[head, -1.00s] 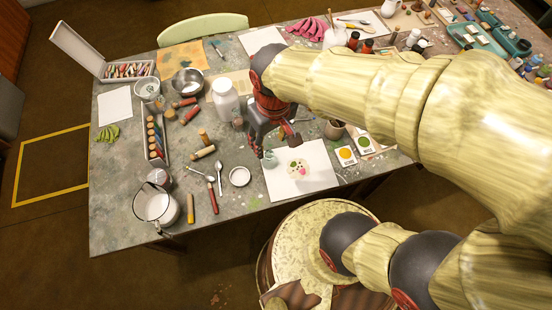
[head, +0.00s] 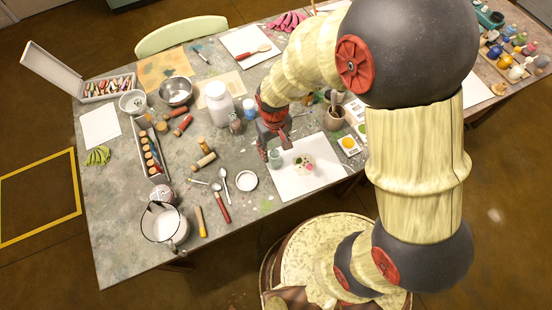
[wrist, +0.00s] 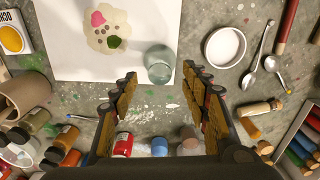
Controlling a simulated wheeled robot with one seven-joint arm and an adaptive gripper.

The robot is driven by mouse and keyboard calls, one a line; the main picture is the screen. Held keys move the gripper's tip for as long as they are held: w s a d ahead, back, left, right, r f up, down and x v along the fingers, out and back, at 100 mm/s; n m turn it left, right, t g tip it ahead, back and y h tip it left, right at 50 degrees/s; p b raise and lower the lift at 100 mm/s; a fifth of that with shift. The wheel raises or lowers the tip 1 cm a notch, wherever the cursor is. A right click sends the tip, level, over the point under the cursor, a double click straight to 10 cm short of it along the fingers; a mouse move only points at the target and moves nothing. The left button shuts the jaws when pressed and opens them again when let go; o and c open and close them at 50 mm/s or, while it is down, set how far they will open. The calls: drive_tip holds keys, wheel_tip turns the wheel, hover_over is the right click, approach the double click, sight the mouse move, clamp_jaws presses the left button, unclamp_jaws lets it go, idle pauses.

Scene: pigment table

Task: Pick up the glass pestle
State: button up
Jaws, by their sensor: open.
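The glass pestle, a small clear greenish glass piece (head: 275,159), stands at the left edge of a white sheet (head: 308,181) with paint on it. In the wrist view the pestle (wrist: 158,64) lies ahead of my fingertips, close to the middle line between them. My gripper (wrist: 159,82) is open and empty, with its two fingers spread wide on either side of that line. In the head view my gripper (head: 276,146) hangs just behind and above the pestle, partly beside it. I cannot tell the exact gap between them.
A white round dish (wrist: 225,47) and spoons (wrist: 260,60) lie to the pestle's right in the wrist view. Several bottles (wrist: 123,144) stand under and behind my gripper. A brush pot (head: 334,118) stands right of my gripper. The sheet's front is mostly clear.

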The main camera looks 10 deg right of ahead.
sight(275, 153)
wheel_tip(275, 153, down, 6)
drive_tip(key=shift+r+b, duration=0.25)
drive_tip(key=shift+b, duration=0.8)
drive_tip(key=shift+r, duration=0.1)
drive_tip(key=c, duration=0.3)
clamp_jaws()
